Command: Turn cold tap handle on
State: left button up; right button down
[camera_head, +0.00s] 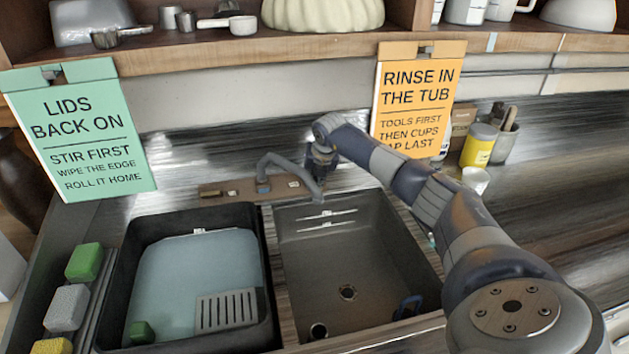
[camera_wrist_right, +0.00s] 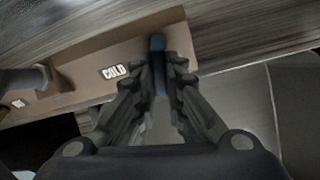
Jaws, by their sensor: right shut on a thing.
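The grey tap (camera_head: 272,161) stands on a brown mounting plate (camera_head: 236,187) behind the two basins. Its spout bends toward the right-hand sink. In the right wrist view, the cold tap handle (camera_wrist_right: 158,43) is a narrow dark-blue lever on the plate, just right of the white COLD label (camera_wrist_right: 115,71). My right gripper (camera_wrist_right: 160,68) is shut on this handle, a finger on each side of it. In the head view my right gripper (camera_head: 321,160) hides the handle. No water stream is visible at the spout. My left gripper is out of view.
A dark tub (camera_head: 124,261) with bluish water and the empty grey sink (camera_head: 350,240) lie in front. A green sign (camera_head: 85,135) and an orange sign (camera_head: 417,95) hang from the shelf (camera_head: 200,49). A yellow can (camera_head: 478,145) stands right of my arm.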

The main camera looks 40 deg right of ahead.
jog(key=c, duration=1.7)
grip_release()
jog(key=shift+o, duration=0.2)
jog(key=v, duration=1.2)
jog(key=shift+s+f, duration=0.1)
